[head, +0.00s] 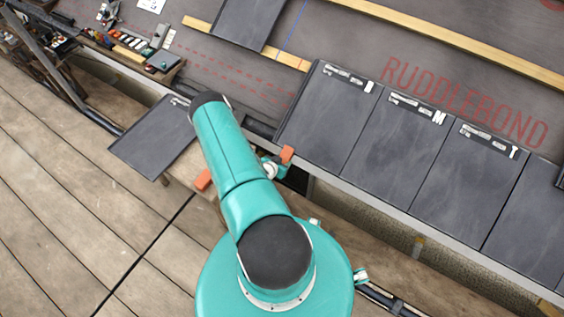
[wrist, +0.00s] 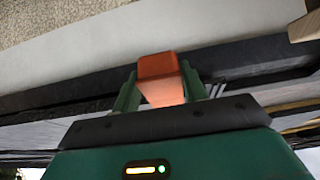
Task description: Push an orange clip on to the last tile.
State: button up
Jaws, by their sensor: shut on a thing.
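My gripper (wrist: 159,80) shows in the wrist view with its green fingers closed on an orange clip (wrist: 158,68). The clip's upper end lies in front of a long dark edge (wrist: 250,55); I cannot tell whether it touches. In the head view my teal arm hides most of the gripper. An orange piece (head: 287,155) shows right of the arm, by the lower left corner of the leftmost tile (head: 325,120) of the lettered row. Another orange piece (head: 203,180) shows left of the arm. I cannot tell which is the held clip.
More dark tiles (head: 395,150) continue to the right along the eave. A separate dark slate (head: 155,135) lies left of my arm, and another tile (head: 248,20) lies higher up. A wooden batten (head: 460,40) crosses the roof. Tools and small parts (head: 130,40) lie at upper left.

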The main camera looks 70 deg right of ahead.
jog(key=shift+s+d+r, duration=0.1)
jog(key=shift+d+r, duration=0.3)
jog(key=shift+d, duration=0.15)
dwell(0.6)
jog(key=o, duration=1.5)
jog(key=shift+c, duration=0.2)
jog(key=shift+a, duration=0.1)
jog(key=a+r, duration=0.3)
jog(key=r, duration=0.3)
jog(key=shift+w+a, duration=0.25)
jog(key=shift+w, duration=0.05)
jog(key=shift+f, duration=0.1)
